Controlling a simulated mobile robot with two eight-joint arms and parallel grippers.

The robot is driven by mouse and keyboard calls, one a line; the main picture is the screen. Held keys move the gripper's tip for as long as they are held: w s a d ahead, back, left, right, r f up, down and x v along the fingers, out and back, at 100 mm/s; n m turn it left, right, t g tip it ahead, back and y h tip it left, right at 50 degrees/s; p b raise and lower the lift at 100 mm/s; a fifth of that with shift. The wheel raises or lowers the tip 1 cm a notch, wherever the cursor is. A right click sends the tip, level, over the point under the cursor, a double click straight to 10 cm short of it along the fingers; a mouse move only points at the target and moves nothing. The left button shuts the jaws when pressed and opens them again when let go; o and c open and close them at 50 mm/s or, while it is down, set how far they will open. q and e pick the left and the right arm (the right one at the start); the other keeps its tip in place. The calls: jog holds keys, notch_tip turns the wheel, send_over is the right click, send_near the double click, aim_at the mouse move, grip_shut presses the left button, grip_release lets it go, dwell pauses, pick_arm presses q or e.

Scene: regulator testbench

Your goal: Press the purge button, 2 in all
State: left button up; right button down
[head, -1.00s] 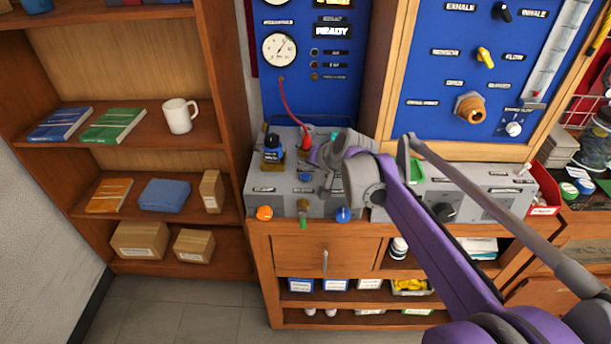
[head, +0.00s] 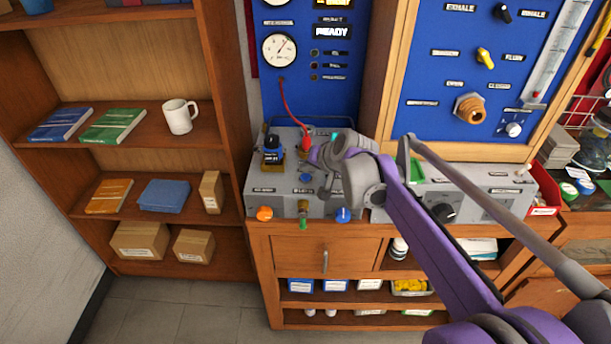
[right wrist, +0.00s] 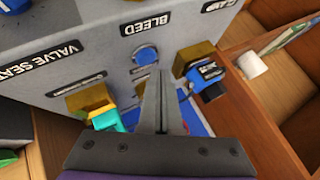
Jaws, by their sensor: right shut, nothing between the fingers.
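A round blue button (right wrist: 145,54) shows beside the upside-down BLEED label in the right wrist view. It also shows on top of the grey box in the head view (head: 305,177). I cannot read a purge label, so I cannot tell whether this is the purge button. My right gripper (right wrist: 160,73) is shut and empty, with its fingertips close to the blue button; contact cannot be told. In the head view my right gripper (head: 309,166) is above the grey box (head: 262,205), partly hidden by its own wrist. My left gripper is not in view.
A blue-capped brass fitting (right wrist: 205,72) and a cyan-ended brass fitting (right wrist: 100,105) flank the fingers. A red hose (head: 290,108) runs from the blue panel (head: 340,90) to the box. A wooden bookshelf (head: 232,110) stands left; the floor (head: 160,305) below is clear.

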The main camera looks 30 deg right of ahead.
aim_at(307, 179)
jog(key=shift+f, duration=0.15)
dwell(0.5)
jog(key=shift+f, duration=0.3)
jog(key=shift+f+b, duration=0.35)
jog(key=shift+f, duration=0.15)
dwell(0.6)
jog(key=shift+r, duration=0.15)
jog(key=shift+r+p, duration=0.75)
jog(key=shift+r, duration=0.05)
jog(key=shift+w+r+p, duration=0.1)
jog(key=shift+r+p, duration=1.65)
jog(key=shift+r, duration=0.8)
jog(key=shift+f, duration=0.1)
